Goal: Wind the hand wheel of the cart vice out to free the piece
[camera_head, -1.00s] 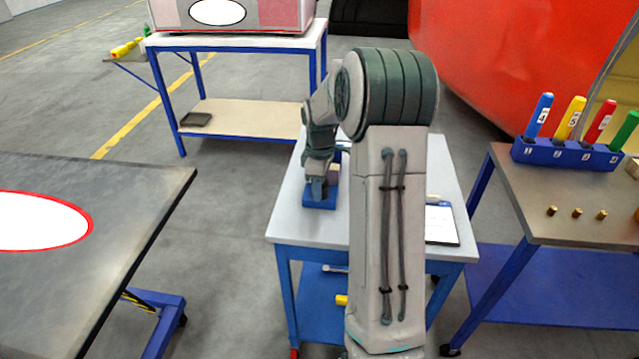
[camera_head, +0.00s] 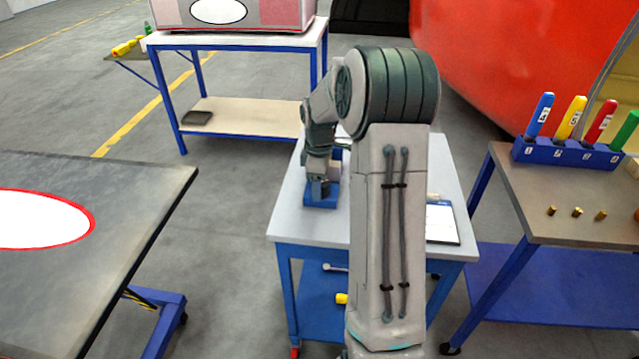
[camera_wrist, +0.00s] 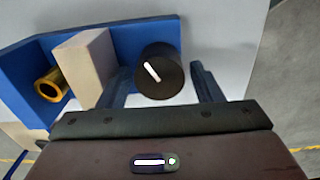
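The blue cart vice (camera_head: 322,203) stands on the light cart top in the head view, and its blue body (camera_wrist: 20,88) fills the upper left of the wrist view. Its hand wheel (camera_wrist: 166,84) is a dark round knob with a white mark. A beige block (camera_wrist: 84,68) lies between the wheel and a brass ring-shaped piece (camera_wrist: 48,86) against the blue jaw. My gripper (camera_wrist: 162,85) has its fingers on either side of the wheel, with a visible gap at the right finger. Left finger contact is unclear. In the head view my gripper (camera_head: 320,188) is over the vice, its fingertips hidden.
The cart top (camera_head: 295,228) also holds a tablet-like panel (camera_head: 441,222) at right. A bench (camera_head: 530,195) with a blue rack of coloured handles (camera_head: 565,153) stands right. A dark table (camera_head: 130,210) stands left.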

